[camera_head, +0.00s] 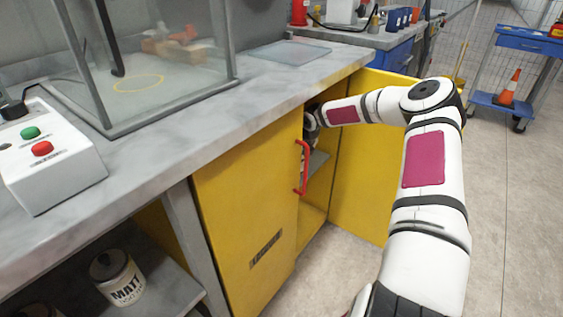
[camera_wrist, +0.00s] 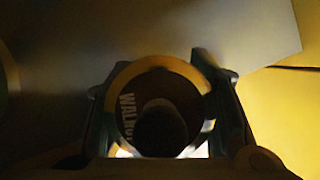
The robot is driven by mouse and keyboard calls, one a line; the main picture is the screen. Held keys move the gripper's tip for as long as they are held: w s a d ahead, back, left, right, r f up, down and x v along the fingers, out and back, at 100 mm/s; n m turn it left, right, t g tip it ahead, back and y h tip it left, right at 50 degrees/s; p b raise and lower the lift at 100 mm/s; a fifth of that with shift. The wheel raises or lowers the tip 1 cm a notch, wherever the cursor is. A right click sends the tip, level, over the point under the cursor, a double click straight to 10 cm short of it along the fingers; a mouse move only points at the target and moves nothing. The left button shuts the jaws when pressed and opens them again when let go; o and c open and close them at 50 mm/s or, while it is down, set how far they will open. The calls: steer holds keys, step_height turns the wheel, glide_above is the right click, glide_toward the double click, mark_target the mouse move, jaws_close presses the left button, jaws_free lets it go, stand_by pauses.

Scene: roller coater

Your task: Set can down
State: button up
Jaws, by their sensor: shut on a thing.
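A can (camera_wrist: 165,88) with a pale rim and lettering that begins "WAL" is between the fingers of my gripper (camera_wrist: 160,100) in the wrist view. My gripper is shut on it. In the head view my arm reaches into the yellow cabinet (camera_head: 248,205), and my gripper (camera_head: 311,125) is mostly hidden behind the left door and the worktop edge. The can cannot be made out there. A grey shelf (camera_head: 318,160) shows inside the cabinet; a grey surface (camera_wrist: 60,75) lies behind the can in the wrist view. Whether the can touches it I cannot tell.
The right cabinet door (camera_head: 365,165) stands open beside my arm. A red handle (camera_head: 304,167) sticks out from the left door. Another can, marked "MATT" (camera_head: 122,277), stands on a lower shelf at left. The worktop (camera_head: 265,82) overhangs the cabinet.

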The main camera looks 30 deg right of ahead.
steer(key=w+b, duration=0.1)
steer(key=w, duration=0.6)
steer(key=shift+w+d+b, duration=0.15)
steer(key=shift+w+b, duration=0.05)
steer(key=shift+b, duration=0.1)
steer(key=shift+f+b, duration=1)
steer(key=shift+f, duration=0.7)
steer(key=shift+f, duration=0.2)
steer(key=o, duration=1.3)
